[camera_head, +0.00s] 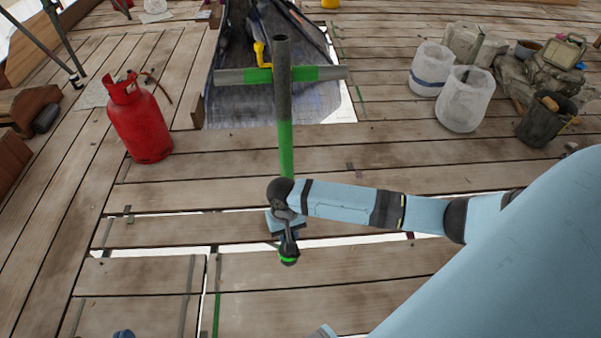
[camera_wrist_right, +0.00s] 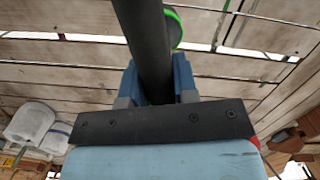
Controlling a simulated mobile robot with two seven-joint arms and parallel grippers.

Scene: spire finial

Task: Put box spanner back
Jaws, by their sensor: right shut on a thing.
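My right gripper (camera_head: 286,222), on the arm coming in from the right, is shut on a dark tube that I take for the box spanner (camera_head: 288,248). Its lower end carries a green ring. In the right wrist view the dark box spanner (camera_wrist_right: 146,45) passes between the blue fingers (camera_wrist_right: 155,88), with the green ring partly behind it. A grey and green T-shaped pole (camera_head: 285,140) lines up above the hand; I cannot tell whether it joins the held tube. A small blue piece at the bottom edge may be my left gripper (camera_head: 123,334); its jaws are not visible.
A red gas cylinder (camera_head: 140,120) stands at the left. White buckets (camera_head: 465,100) and a dark bucket (camera_head: 546,120) stand at the right. A dark sheet (camera_head: 240,105) lies behind the pole. The plank deck has open gaps; its front left is mostly clear.

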